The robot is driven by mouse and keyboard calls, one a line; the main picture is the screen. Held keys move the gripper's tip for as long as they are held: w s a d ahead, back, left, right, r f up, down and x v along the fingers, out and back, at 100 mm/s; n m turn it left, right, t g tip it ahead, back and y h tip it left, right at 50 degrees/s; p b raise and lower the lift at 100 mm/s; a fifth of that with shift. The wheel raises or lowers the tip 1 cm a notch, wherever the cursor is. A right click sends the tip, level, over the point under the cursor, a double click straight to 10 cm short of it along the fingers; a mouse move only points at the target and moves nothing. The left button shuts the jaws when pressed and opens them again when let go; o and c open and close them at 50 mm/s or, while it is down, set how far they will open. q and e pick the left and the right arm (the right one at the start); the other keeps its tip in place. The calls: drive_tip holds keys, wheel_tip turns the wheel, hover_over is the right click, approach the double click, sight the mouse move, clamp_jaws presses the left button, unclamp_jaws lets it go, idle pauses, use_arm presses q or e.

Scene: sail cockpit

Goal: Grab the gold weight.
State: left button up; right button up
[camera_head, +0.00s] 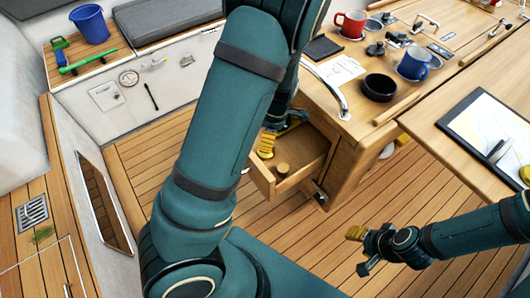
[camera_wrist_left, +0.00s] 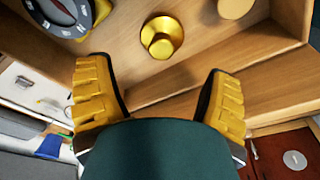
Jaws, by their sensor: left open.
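The gold weight (camera_wrist_left: 161,37) is a small round, shiny knobbed piece standing in the open wooden drawer (camera_head: 263,181). In the left wrist view it lies just ahead of my left gripper (camera_wrist_left: 162,78), between the lines of its two yellow fingers and apart from them. That gripper is open and empty. In the head view my left arm reaches down to the drawer and the gripper hides the weight there. My right gripper (camera_head: 361,250) is at the lower right over the deck, its fingers apart with nothing between them.
A round wooden piece (camera_head: 283,170) and a dark-dialled instrument (camera_wrist_left: 62,12) are also in the drawer. Above it, the counter holds a red mug (camera_head: 350,24), a blue mug (camera_head: 413,63) and a black bowl (camera_head: 379,87). A table with a chart stands at right. The deck is clear.

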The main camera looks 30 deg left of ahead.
use_arm(q)
wheel_tip(320, 180, down, 2)
drive_tip(key=shift+s+a+f, duration=0.1)
drive_tip(key=shift+a+f, duration=0.05)
drive_tip(key=shift+f, duration=0.05)
drive_tip(key=f+b, duration=0.1)
drive_tip(key=f, duration=0.2)
drive_tip(key=f+b, duration=0.1)
drive_tip(key=f, duration=0.1)
drive_tip(key=shift+s+a+f+b, duration=0.1)
drive_tip(key=shift+s+a+b, duration=0.05)
drive_tip(key=shift+a+b, duration=0.15)
drive_tip(key=shift+d, duration=0.1)
drive_tip(key=c, duration=1.2)
